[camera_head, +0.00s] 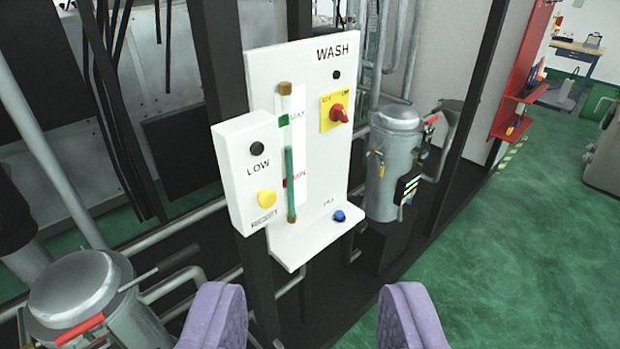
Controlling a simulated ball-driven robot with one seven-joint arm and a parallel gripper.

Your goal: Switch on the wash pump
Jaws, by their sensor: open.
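A white upright panel labelled WASH (270,75) stands ahead of my gripper. It carries a red rotary switch (338,113) on a yellow plate (329,101), with a dark round lamp (336,74) above it. The exact position of the switch is too small to tell. A green sight tube (290,170) runs between MAX and MIN marks. A white box (230,180) at the left has a dark lamp (257,149) labelled LOW and a yellow button (267,198). A blue button (339,215) sits low on the panel. My gripper (310,310) is open and empty, below and apart from the panel.
Metal canisters with red handles stand at the lower left (85,290) and right of the panel (395,165). Pipes and dark frame posts surround the panel. A red rack (520,85) stands farther right. The green floor (500,250) at the right is clear.

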